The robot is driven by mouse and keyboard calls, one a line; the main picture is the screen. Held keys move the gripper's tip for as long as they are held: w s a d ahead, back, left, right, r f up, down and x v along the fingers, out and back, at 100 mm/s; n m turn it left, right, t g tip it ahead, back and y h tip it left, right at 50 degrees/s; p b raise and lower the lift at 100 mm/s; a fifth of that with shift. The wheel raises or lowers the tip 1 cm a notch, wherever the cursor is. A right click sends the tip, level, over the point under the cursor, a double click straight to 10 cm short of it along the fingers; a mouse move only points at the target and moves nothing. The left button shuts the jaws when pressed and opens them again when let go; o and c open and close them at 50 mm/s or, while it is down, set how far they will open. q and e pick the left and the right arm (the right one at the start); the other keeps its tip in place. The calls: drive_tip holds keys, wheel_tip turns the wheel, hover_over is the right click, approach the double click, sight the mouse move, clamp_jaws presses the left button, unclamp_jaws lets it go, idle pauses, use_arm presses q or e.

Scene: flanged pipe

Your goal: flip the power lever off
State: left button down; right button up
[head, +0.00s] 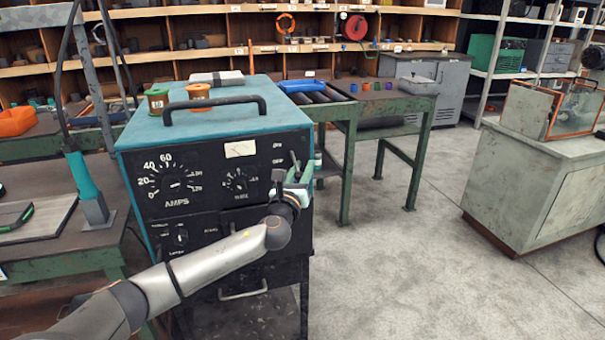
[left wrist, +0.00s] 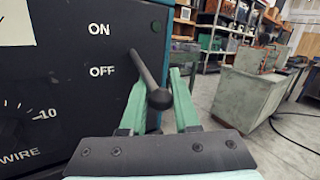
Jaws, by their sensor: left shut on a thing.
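The blue-topped power unit (head: 217,130) has a black front panel with dials. The power lever (left wrist: 146,72) is a dark rod with a rounded end. It juts out from the panel beside the ON and OFF labels and slants down to the right in the left wrist view. My left gripper (head: 297,178) is at the panel's right side. In the left wrist view its green fingers (left wrist: 160,95) are on either side of the lever's end and shut on it. My right gripper is in neither view.
A grey cabinet (head: 540,180) is at the right, with clear floor between.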

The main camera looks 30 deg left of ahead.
use_arm(q)
drive_tip(key=c, duration=0.8)
unclamp_jaws()
drive_tip(key=shift+r, duration=0.25)
drive_tip(key=shift+o, duration=0.7)
drive_tip(key=shift+f, duration=0.1)
drive_tip(key=shift+f, duration=0.1)
